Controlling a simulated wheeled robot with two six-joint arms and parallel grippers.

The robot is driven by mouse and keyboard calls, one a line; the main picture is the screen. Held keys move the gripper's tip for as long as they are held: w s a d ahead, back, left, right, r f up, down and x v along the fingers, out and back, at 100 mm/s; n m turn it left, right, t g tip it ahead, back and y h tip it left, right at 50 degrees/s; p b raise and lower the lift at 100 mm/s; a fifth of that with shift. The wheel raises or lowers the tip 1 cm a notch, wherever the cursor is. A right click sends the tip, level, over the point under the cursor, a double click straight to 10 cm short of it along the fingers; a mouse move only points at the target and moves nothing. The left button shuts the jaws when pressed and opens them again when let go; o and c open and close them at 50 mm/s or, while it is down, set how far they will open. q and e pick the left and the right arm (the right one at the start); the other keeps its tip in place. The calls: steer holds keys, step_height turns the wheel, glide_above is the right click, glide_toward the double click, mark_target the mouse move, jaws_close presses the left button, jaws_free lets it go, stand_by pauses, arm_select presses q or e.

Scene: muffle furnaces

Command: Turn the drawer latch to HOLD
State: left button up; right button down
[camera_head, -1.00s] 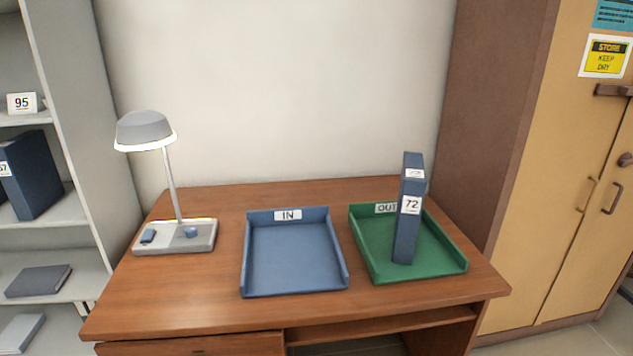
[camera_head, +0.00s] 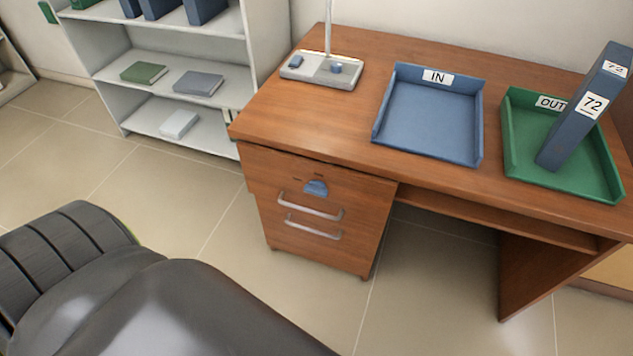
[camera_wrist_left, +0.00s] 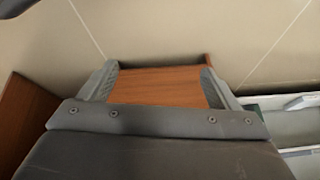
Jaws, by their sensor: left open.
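The drawer latch (camera_head: 316,187) is a blue knob on the wooden drawer front (camera_head: 275,180), below the desk's left front edge. Two small dark marks sit above it; their lettering is too small to read, and I cannot tell which one the latch points to. Two metal handles (camera_head: 312,207) lie below the latch. My left gripper (camera_wrist_left: 160,80) is open in the left wrist view, with brown wood showing between its fingers. The latch is not visible there. In the head view my arm fills the lower left, without its fingertips. My right gripper is out of view.
The desk top holds a lamp base (camera_head: 322,70), a blue IN tray (camera_head: 381,128) and a green OUT tray (camera_head: 590,190) with a blue binder (camera_head: 585,108) marked 72. A grey shelf (camera_head: 175,45) stands at the left. The floor before the drawers is clear.

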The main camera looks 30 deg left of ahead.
arm_select(q)
steer(key=w+r+t+b, duration=0.2)
steer(key=w+t+b, duration=0.1)
steer(key=w, duration=0.4)
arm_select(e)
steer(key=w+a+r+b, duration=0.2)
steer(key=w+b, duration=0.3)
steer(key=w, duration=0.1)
arm_select(q)
steer(key=n+t+y+b, duration=0.2)
steer(key=t+y+b, duration=0.1)
steer(key=t+b, duration=0.55)
glide_toward(315, 194)
steer(key=shift+t, duration=0.45)
steer(key=x, duration=0.8)
steer(key=shift+w+a+f, duration=0.1)
steer(key=shift+a+f, duration=0.05)
steer(key=shift+f, duration=0.25)
steer(key=shift+w+a, duration=0.1)
steer(key=shift+w, duration=0.35)
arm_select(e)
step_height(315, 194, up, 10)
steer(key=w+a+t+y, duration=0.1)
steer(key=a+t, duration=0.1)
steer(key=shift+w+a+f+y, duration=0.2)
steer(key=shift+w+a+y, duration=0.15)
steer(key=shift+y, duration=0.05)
